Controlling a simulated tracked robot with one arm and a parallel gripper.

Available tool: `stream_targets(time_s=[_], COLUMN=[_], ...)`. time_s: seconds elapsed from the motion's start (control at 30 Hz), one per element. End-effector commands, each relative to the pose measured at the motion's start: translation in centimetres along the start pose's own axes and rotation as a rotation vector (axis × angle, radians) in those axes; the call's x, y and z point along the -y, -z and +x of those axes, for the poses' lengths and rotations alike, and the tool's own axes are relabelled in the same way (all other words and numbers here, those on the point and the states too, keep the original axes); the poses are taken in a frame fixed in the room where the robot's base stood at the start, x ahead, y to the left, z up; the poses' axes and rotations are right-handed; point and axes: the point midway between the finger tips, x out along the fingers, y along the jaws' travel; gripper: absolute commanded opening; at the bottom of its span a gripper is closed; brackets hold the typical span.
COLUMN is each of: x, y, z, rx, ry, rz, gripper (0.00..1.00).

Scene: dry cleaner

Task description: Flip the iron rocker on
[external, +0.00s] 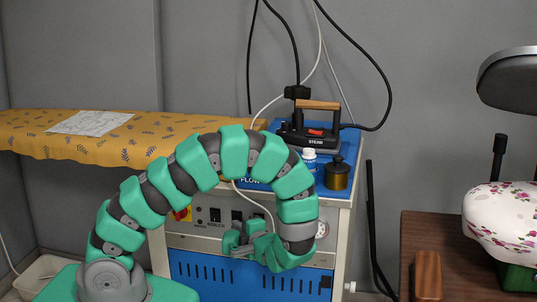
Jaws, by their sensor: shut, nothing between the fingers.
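The blue and white ironing unit (190,240) has a front panel with small dark rocker switches, one of them at the left (215,214) and another beside it (237,216). Their labels are too small to read, so I cannot tell which is the iron rocker or how it is set. My gripper (238,241) is shut and empty, low in front of the panel's right part and pointing left. It hides part of the panel. Whether it touches the panel is unclear. The steam iron (313,138), with a wooden handle, rests on the unit's blue top.
A bottle with a white cap (309,158) and a dark brass pot (337,174) stand on the top's front right. A yellow ironing board (90,150) with a paper is at left. A brown table (410,240) stands at right. Cords hang above; a pale one crosses the panel.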

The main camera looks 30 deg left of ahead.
Motion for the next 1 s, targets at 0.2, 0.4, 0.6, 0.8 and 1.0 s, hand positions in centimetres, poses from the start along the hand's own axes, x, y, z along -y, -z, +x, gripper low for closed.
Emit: stream_targets(time_s=[0.2,0.4,0.6,0.8,1.0], x=[-0.1,0.6,1.1,1.3,1.4], y=[1.6,2.6,2.7,2.7,2.8], z=[-1.6,-4.9,-8.9,-11.7,-12.6], rx=[0.003,0.005,0.004,0.001,-0.002], ry=[-0.002,0.002,0.003,0.004,0.002], rz=[0.006,-0.001,0.001,-0.001,0.002], gripper=[0.0,0.0,0.0,0.0,0.0])
